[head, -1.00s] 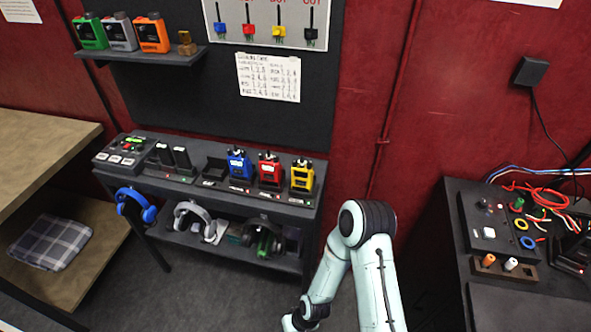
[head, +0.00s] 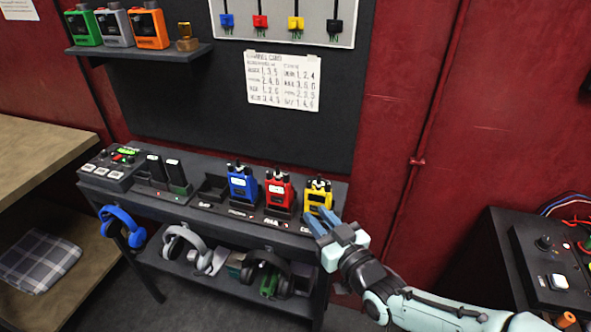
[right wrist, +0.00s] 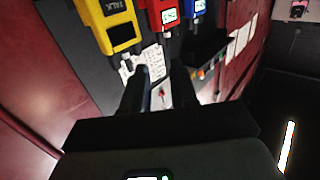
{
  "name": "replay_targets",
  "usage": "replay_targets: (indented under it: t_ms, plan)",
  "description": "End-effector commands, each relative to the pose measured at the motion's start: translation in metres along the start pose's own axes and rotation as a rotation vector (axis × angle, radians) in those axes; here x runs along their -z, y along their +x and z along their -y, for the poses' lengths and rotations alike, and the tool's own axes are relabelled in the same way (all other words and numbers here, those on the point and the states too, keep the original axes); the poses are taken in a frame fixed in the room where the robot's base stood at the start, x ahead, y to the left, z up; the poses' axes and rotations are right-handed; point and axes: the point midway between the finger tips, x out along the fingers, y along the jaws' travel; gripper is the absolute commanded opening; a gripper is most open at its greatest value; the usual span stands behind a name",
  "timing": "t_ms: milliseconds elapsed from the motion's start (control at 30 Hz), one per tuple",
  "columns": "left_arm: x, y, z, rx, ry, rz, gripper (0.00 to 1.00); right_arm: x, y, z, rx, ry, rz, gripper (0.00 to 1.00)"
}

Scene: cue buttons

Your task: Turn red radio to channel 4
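The red radio (head: 278,191) stands upright in its dock on the dark shelf unit, between the blue radio (head: 241,183) and the yellow radio (head: 318,195). It has a white label or display and a dark knob on top; no channel number is readable. My right gripper (head: 318,224) is just in front of and below the yellow radio, right of the red one. Its fingers are apart and empty. In the right wrist view the red radio (right wrist: 163,14) is at the top, beyond the gripper fingers (right wrist: 158,82). My left gripper is not in view.
A wall sheet (head: 283,80) lists names and numbers. A control panel (head: 550,265) stands at the right.

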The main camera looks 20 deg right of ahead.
Motion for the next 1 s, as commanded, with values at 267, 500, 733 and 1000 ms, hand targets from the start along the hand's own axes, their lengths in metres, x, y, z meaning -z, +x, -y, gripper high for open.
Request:
replay_targets:
  t_ms: [267, 500, 733, 1000]
  plan:
    - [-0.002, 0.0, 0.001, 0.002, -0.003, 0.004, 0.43, 0.011, 0.011, 0.001, 0.003, -0.013, -0.028, 0.27]
    - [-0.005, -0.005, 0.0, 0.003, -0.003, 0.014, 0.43, 0.012, 0.059, 0.002, 0.004, -0.011, -0.026, 0.27]
    - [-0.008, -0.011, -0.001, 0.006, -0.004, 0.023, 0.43, 0.013, 0.104, 0.001, 0.003, -0.011, -0.026, 0.27]
    - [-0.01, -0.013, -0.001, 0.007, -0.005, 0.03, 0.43, 0.013, 0.129, 0.001, 0.002, -0.011, -0.026, 0.27]
